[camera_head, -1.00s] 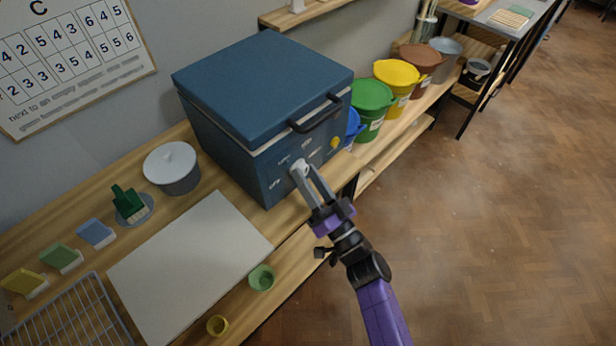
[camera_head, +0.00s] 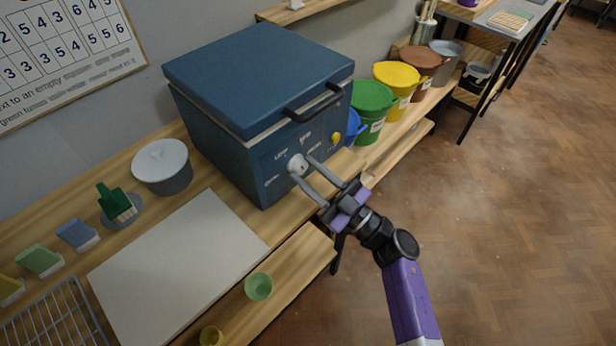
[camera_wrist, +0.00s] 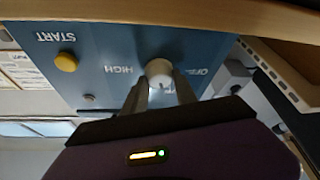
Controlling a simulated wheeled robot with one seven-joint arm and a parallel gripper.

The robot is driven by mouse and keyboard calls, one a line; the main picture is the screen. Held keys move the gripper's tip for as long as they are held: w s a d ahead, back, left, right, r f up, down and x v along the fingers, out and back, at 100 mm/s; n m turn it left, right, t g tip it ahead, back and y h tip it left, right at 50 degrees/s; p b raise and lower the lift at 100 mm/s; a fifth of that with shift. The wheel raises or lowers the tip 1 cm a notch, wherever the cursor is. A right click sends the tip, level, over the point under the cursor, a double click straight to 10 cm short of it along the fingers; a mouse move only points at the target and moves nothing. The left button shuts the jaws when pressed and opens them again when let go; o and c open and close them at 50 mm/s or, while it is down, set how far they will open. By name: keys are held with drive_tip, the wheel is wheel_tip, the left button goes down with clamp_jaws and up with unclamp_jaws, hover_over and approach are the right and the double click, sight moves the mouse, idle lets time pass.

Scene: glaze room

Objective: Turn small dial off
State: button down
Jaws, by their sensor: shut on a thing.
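The small dial (camera_head: 296,164) is a white round knob on the front of a blue lidded box (camera_head: 262,80). Printed labels surround it, with OFF at its lower left in the head view. My gripper (camera_head: 302,165) has one finger on each side of the knob and is shut on it. The wrist view shows the dial (camera_wrist: 158,72) upside down between the fingertips of my gripper (camera_wrist: 160,88), with HIGH to its left and OFF to its right. I cannot tell which label its pointer faces.
A yellow START button (camera_head: 336,138) and a dark handle (camera_head: 314,103) are on the box. Coloured buckets (camera_head: 372,105) stand beyond the box. The floor at right is clear.

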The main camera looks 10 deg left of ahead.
drive_tip(key=n+g, duration=0.1)
drive_tip(key=n, duration=0.1)
drive_tip(key=n+g+b, duration=0.1)
drive_tip(key=n, duration=0.2)
drive_tip(key=shift+w+d+y, duration=0.1)
drive_tip(key=shift+y, duration=0.2)
drive_tip(key=n+g, duration=0.2)
drive_tip(key=n, duration=0.2)
drive_tip(key=shift+r+n, duration=0.15)
drive_tip(key=shift+n, duration=0.25)
drive_tip(key=n+g+h, duration=0.1)
drive_tip(key=n+g, duration=0.1)
drive_tip(key=n, duration=0.2)
drive_tip(key=shift+r, duration=0.1)
drive_tip(key=shift+n+g+h+p, duration=0.4)
drive_tip(key=shift+n+h, duration=0.3)
drive_tip(key=shift+n, duration=0.9)
drive_tip(key=c, duration=1)
unclamp_jaws()
drive_tip(key=v, duration=0.7)
drive_tip(key=shift+d+b, duration=0.35)
drive_tip(key=shift+b, duration=0.05)
